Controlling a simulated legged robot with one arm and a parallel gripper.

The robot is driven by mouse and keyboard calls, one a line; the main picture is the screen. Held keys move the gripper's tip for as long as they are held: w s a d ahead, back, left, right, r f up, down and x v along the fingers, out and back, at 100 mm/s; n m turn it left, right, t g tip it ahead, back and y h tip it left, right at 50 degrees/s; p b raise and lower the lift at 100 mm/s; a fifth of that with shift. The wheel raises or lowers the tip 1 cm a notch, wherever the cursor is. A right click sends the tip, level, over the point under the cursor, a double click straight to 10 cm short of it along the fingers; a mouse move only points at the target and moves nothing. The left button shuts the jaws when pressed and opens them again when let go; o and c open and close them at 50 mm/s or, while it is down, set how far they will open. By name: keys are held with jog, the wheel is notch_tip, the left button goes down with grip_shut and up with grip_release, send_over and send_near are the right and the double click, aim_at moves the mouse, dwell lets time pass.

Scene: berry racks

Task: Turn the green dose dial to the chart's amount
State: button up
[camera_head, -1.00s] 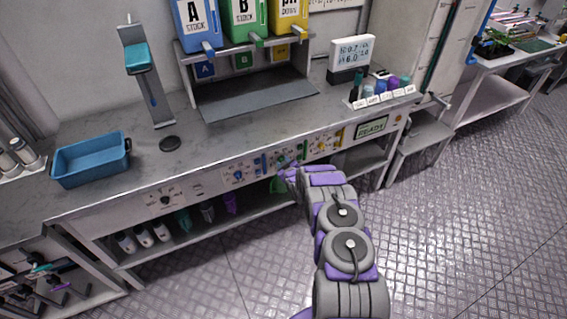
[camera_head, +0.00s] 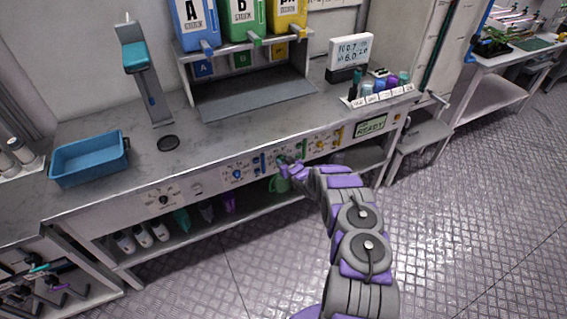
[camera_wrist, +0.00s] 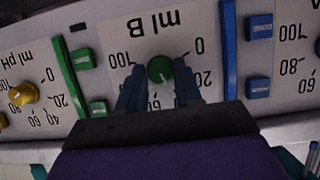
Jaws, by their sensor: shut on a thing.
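The green dose dial (camera_wrist: 160,69) sits on a white "ml B" plate (camera_wrist: 112,32) in the wrist view, where the lettering is upside down. Numbers from 0 to 100 ring the dial, some hidden behind my fingers. A pale mark shows on the dial, too small to read a setting from. My gripper (camera_wrist: 160,78) is shut on the dial, one finger on each side. In the head view my gripper (camera_head: 287,169) is at the bench's front panel. I cannot make out a dose chart in either view.
A yellow "ml pH" dial (camera_wrist: 24,94) and green buttons (camera_wrist: 83,58) are left in the wrist view; blue buttons (camera_wrist: 259,27) are right. The bench (camera_head: 120,190) carries a blue bin (camera_head: 90,160), a display (camera_head: 349,50) and dispensers (camera_head: 242,22). A panel screen (camera_head: 371,126) reads READY.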

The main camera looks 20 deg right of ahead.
jog(key=shift+f, duration=0.1)
jog(key=o, duration=0.8)
jog(key=shift+f, duration=0.1)
jog(key=shift+o, duration=1.1)
jog(key=p+v, duration=0.3)
jog(key=v, duration=1.4)
jog(key=shift+r, duration=0.2)
jog(key=shift+d, duration=0.1)
